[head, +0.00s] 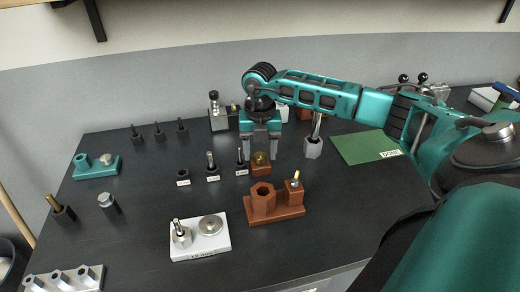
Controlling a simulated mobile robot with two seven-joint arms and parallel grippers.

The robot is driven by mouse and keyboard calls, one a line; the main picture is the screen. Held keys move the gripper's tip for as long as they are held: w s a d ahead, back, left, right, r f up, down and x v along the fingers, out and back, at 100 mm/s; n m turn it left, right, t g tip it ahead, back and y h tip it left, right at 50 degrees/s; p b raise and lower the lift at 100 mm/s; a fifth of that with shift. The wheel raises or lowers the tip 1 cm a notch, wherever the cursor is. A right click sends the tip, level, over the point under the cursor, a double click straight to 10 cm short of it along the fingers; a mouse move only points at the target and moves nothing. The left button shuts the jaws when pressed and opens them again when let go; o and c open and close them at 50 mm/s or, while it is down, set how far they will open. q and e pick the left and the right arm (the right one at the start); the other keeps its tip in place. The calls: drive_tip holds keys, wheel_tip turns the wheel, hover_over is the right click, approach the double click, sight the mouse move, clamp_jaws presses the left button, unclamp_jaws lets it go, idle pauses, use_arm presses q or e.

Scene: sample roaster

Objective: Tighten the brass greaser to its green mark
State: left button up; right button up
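A small brown block with a round brass piece on top (261,159), which looks like the brass greaser, stands near the middle of the dark bench. My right gripper (260,158) points down just behind or over it. Its two grey fingers are spread, one to each side of the brass piece. I see a gap between the fingers and cannot tell whether they touch the brass. The green mark is too small or hidden to make out. My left gripper is not in view.
Small labelled holders (213,173) stand left of the gripper. A red-brown fixture (262,207) stands in front, with a white tray (186,245) to its left. A green mat (355,149) lies to the right. The bench's left middle has free room.

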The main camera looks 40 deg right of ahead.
sight(260, 155)
wheel_tip(260, 155, up, 13)
idle(0.7)
drive_tip(key=shift+f, duration=0.1)
idle(0.4)
